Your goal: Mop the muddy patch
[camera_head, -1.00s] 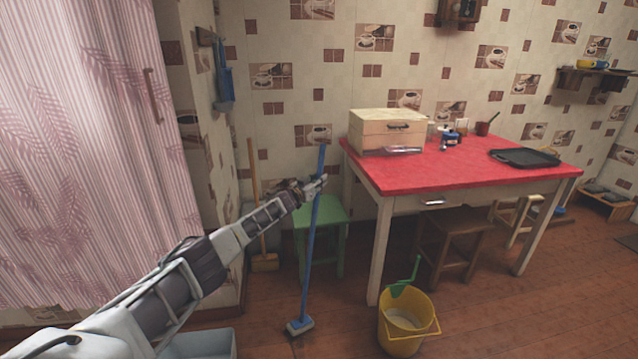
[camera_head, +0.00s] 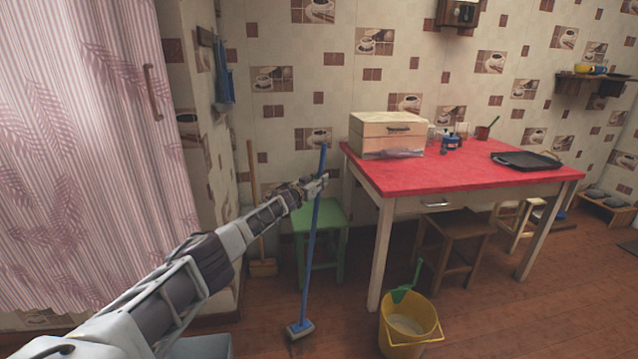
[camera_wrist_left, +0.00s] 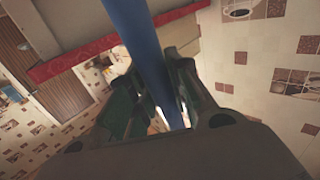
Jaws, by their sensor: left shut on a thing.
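A blue mop (camera_head: 311,250) stands nearly upright, its small head (camera_head: 300,329) down at the wooden floor. My left gripper (camera_head: 318,184) is shut on the upper part of its handle. In the left wrist view the blue handle (camera_wrist_left: 150,60) runs between the fingers of the left gripper (camera_wrist_left: 165,105). A yellow bucket (camera_head: 411,335) with a green-handled tool in it stands on the floor to the right of the mop. I cannot make out a muddy patch on the floor. My right gripper is not in view.
A red-topped table (camera_head: 460,170) stands right of the mop, with a wooden stool (camera_head: 455,228) under it. A green stool (camera_head: 322,240) is just behind the handle. A wooden broom (camera_head: 263,267) leans by the wall. Floor between mop and bucket is clear.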

